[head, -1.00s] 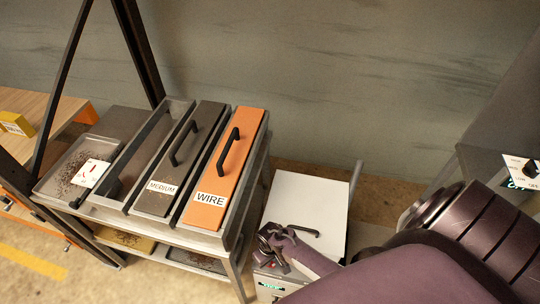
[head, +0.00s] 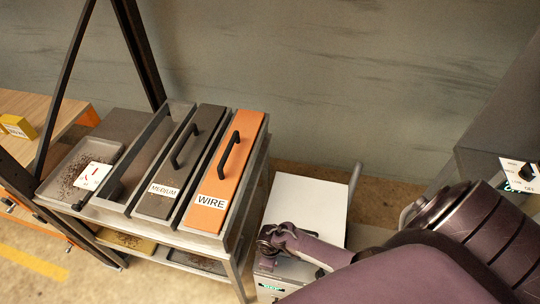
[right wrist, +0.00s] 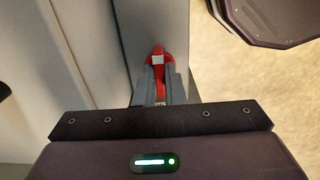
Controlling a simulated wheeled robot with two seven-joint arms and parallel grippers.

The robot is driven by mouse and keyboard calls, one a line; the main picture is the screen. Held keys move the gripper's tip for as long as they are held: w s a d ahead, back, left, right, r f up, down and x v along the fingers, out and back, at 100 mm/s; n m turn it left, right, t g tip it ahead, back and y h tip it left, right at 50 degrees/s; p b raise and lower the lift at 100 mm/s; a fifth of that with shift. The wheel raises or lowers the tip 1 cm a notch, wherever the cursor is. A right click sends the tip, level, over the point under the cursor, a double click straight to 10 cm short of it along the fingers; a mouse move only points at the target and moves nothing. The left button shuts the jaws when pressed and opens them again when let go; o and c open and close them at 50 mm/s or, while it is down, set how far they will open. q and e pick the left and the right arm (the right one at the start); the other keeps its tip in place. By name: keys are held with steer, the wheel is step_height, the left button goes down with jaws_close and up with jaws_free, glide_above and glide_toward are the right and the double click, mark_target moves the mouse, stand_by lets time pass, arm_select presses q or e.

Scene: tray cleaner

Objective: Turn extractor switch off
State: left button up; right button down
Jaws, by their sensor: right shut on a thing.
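A white-topped box (head: 305,200), likely the extractor, stands right of the tray rack. Its front has a small green-lit label (head: 271,287). My right gripper (head: 268,247) is at the box's front edge, seen from above. In the right wrist view a red switch (right wrist: 157,56) with a pale square on it sits against a grey panel. My right gripper (right wrist: 158,88) is shut on this red switch, with its fingers at the switch's lower part. I cannot tell the switch's on or off position. My left gripper is not in view.
The rack holds a grey MEDIUM tray lid (head: 181,160) and an orange WIRE lid (head: 226,170), both with black handles. A dirty tray (head: 50,180) with a white card lies left. A panel with a black knob (head: 526,172) is at far right.

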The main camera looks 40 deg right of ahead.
stand_by(0.5)
steer(key=c, duration=1.5)
jaws_free()
steer(key=shift+r, duration=0.1)
step_height(320, 180, up, 8)
steer(key=shift+f+p, duration=0.15)
steer(key=shift+p, duration=0.75)
